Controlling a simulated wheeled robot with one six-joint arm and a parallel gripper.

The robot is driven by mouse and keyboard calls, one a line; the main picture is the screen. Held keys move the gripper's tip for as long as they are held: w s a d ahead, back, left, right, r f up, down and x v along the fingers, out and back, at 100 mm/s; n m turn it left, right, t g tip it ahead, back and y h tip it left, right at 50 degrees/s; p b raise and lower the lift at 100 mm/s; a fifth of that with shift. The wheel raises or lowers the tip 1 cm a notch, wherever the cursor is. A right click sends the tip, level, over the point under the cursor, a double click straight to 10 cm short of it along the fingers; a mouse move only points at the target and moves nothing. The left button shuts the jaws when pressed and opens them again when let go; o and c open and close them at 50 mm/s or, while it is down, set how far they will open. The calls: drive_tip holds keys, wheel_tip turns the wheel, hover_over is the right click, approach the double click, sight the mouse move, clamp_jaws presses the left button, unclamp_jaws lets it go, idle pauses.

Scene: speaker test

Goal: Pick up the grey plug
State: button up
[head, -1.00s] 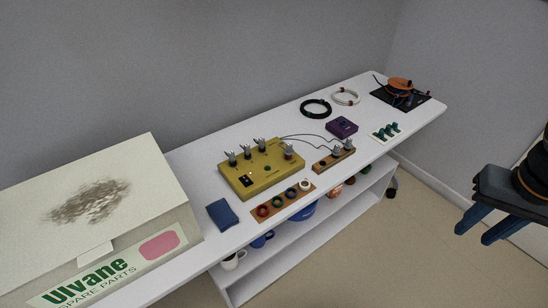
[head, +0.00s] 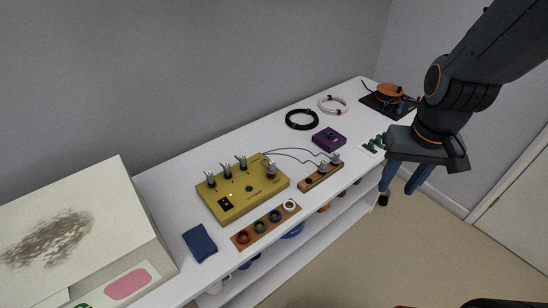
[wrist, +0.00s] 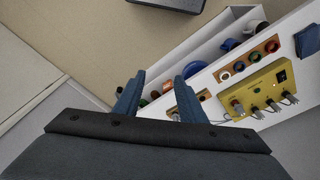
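Several grey plugs stand on the sloped yellow box (head: 240,201) on the white table, among them a grey plug (head: 227,171) in its back row and another grey plug (head: 271,171) at its right. I cannot tell which one the task means. My gripper (head: 402,186) is open and empty off the table's front right edge, apart from every plug. In the wrist view its two blue fingers (wrist: 158,85) are spread, and the yellow box (wrist: 258,98) shows to their right.
A wooden strip with coloured rings (head: 265,227) and a blue cloth-like item (head: 200,243) lie in front. A purple box (head: 329,138), a black cable coil (head: 302,119) and a white coil (head: 333,105) lie behind the holder. A large carton (head: 85,220) fills the left end.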

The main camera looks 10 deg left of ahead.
drive_tip(key=w+a+f+n, duration=0.1)
drive_tip(key=w+a, duration=0.6)
drive_tip(key=n, duration=0.4)
hover_over(272, 163)
drive_tip(key=shift+y, duration=0.4)
drive_tip(key=f, duration=0.7)
drive_tip(key=shift+a, duration=0.2)
drive_tip(key=shift+a+f, duration=0.1)
drive_tip(key=shift+f, duration=1.15)
drive_tip(key=f, duration=0.1)
drive_tip(key=f+p, duration=0.2)
drive_tip(key=shift+d+f, duration=0.25)
drive_tip(key=shift+f, duration=0.1)
drive_tip(key=shift+w+f+p, duration=0.1)
drive_tip(key=shift+f+p, duration=0.2)
drive_tip(key=shift+f, duration=0.35)
clamp_jaws()
